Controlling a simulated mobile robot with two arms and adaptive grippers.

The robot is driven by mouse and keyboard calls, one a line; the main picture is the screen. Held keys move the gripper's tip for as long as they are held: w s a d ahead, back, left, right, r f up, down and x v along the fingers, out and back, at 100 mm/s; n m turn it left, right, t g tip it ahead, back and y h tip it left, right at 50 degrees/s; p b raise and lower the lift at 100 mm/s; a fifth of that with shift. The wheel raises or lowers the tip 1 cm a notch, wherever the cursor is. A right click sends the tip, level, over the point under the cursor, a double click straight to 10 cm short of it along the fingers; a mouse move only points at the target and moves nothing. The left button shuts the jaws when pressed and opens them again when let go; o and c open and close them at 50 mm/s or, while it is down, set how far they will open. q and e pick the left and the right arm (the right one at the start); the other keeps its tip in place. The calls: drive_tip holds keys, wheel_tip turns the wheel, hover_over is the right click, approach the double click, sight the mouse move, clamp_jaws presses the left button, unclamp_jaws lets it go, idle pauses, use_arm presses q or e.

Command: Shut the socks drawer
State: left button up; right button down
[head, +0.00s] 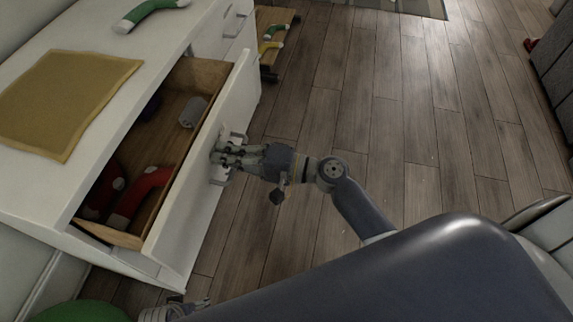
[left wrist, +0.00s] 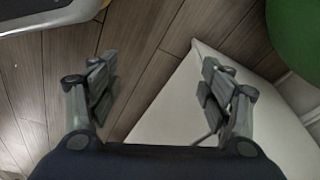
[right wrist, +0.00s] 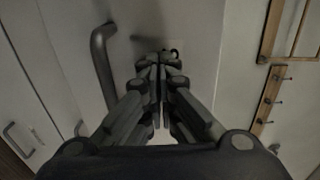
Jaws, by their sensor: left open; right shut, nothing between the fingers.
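The socks drawer (head: 215,140) stands pulled out of the white dresser (head: 150,62). Red socks (head: 137,192), a dark item and a grey roll (head: 193,111) lie inside it. My right gripper (head: 222,152) is shut and empty at the drawer's front, by its handle (head: 218,175). In the right wrist view the shut fingers (right wrist: 162,62) point at the white front, with the grey bar handle (right wrist: 103,65) to their left; I cannot tell whether they touch. My left gripper (head: 185,303) is low near the dresser's bottom corner. It is open and empty in the left wrist view (left wrist: 160,85).
A tan cloth (head: 62,98) and a green sock (head: 150,12) lie on the dresser top. A wooden rack (head: 272,40) with coloured items stands beyond the dresser. A green round object (head: 80,312) is at the bottom left.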

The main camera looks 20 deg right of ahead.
drive_tip(key=b+x, duration=0.1)
drive_tip(key=x, duration=0.8)
drive_tip(key=shift+w+a, duration=0.2)
drive_tip(key=shift+a, duration=0.1)
drive_tip(key=b+x, duration=0.2)
drive_tip(key=x, duration=0.5)
drive_tip(key=shift+w+a, duration=0.35)
drive_tip(key=shift+a, duration=0.1)
use_arm(q)
drive_tip(key=w+v, duration=0.2)
drive_tip(key=v, duration=1)
drive_tip(key=shift+w+r+t, duration=0.4)
drive_tip(key=shift+w+r, duration=0.1)
drive_tip(key=shift+w, duration=0.25)
use_arm(e)
drive_tip(key=shift+r, duration=0.15)
use_arm(q)
drive_tip(key=shift+d, duration=0.1)
use_arm(e)
drive_tip(key=shift+r, duration=0.1)
